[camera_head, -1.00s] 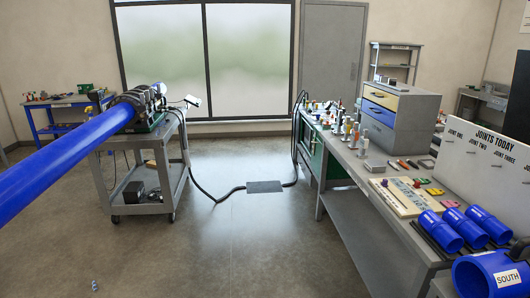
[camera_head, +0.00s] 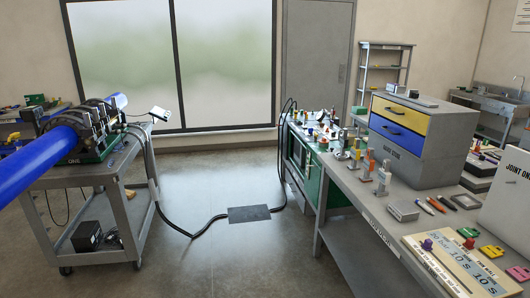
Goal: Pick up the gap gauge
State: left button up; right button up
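Neither of my grippers shows in the head view. I cannot tell for sure which thing is the gap gauge. Several small tools lie on the grey bench (camera_head: 345,178) at the right: a small silver block (camera_head: 403,210), an orange-and-dark pen-like tool (camera_head: 423,206) and a flat dark square piece (camera_head: 466,201). Upright orange-topped metal tools (camera_head: 383,178) stand behind the block. On the cart (camera_head: 113,164) at the left, a black clamping machine (camera_head: 90,130) holds a long blue pipe (camera_head: 35,165).
A drawer cabinet (camera_head: 455,145) with yellow and blue drawers stands on the bench. A lettered board (camera_head: 458,262) lies at the bench's near end. A black cable (camera_head: 190,236) and a dark mat (camera_head: 249,214) lie on the floor between cart and bench. The floor (camera_head: 225,265) ahead is otherwise clear.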

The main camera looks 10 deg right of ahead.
aim_at(369, 163)
jog(key=i+z, duration=0.3)
jog(key=i, duration=0.25)
jog(key=i+j+z, duration=0.1)
jog(key=i+z, duration=0.2)
jog(key=i, duration=0.25)
jog(key=i+j+z, duration=0.3)
jog(key=i, duration=0.25)
